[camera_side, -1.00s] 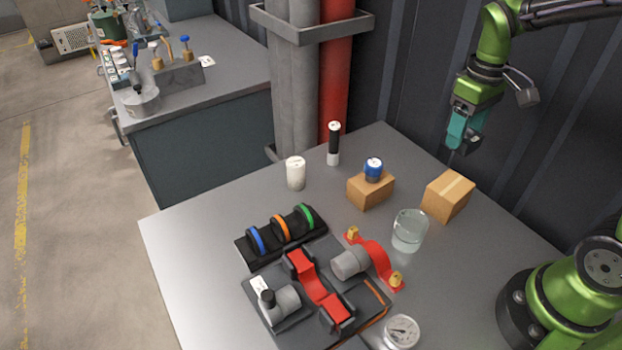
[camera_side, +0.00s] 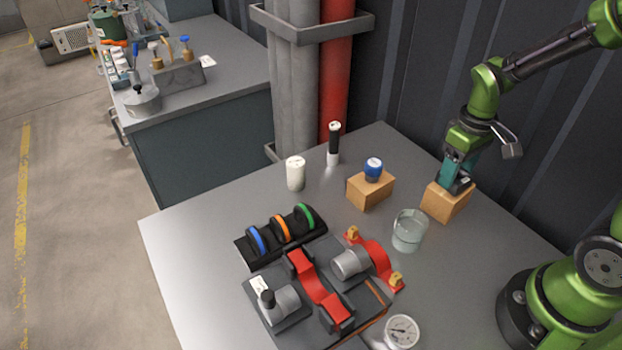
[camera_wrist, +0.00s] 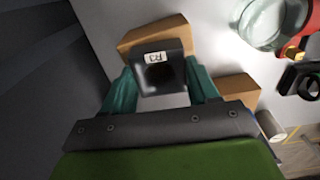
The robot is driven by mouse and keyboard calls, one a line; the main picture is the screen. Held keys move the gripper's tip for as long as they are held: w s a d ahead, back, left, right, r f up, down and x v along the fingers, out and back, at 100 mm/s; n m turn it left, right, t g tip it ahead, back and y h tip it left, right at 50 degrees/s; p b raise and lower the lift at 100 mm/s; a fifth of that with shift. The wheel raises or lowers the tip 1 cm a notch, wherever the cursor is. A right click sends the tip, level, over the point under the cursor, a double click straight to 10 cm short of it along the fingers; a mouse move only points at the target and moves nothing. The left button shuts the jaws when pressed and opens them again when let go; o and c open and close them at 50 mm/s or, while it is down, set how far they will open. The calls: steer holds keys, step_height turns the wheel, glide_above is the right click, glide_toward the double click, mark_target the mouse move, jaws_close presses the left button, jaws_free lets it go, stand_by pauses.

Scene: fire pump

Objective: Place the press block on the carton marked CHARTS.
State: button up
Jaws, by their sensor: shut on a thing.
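My gripper (camera_side: 456,178) points down at the right-hand carton (camera_side: 443,204), near the wall. Its teal fingers (camera_wrist: 163,92) are shut on a dark block with a small white label, which I take as the press block (camera_wrist: 160,75). In the side view only a dark bit of the block (camera_side: 464,185) shows at the fingertips, at the carton's top. In the wrist view the block overlaps this tan carton (camera_wrist: 150,36). I cannot tell whether block and carton touch. A second carton (camera_side: 371,195) bears a blue-topped item (camera_side: 373,168). No CHARTS marking is readable on either carton.
A glass beaker (camera_side: 409,232) stands close in front of the right-hand carton. A white cylinder (camera_side: 295,174) and a black-and-white tube (camera_side: 334,145) stand at the back. Red clamp parts (camera_side: 318,285), a ring rack (camera_side: 282,236) and a gauge (camera_side: 402,331) fill the front. The table's left is clear.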

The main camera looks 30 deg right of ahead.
steer(key=o, duration=1.3)
steer(key=shift+f, duration=0.15)
step_height(320, 180, up, 11)
steer(key=s+a+r+m+t, duration=0.1)
steer(key=a+t, duration=0.1)
steer(key=a, duration=0.1)
steer(key=s+a+r+m+t+y, duration=0.1)
steer(key=s+a+r+t, duration=0.1)
steer(key=a, duration=0.1)
steer(key=s+a+r+m+t+y, duration=0.1)
steer(key=s+a+r+m+t, duration=0.1)
steer(key=a+t, duration=0.1)
steer(key=shift+s+a+r, duration=0.15)
steer(key=shift+s, duration=0.1)
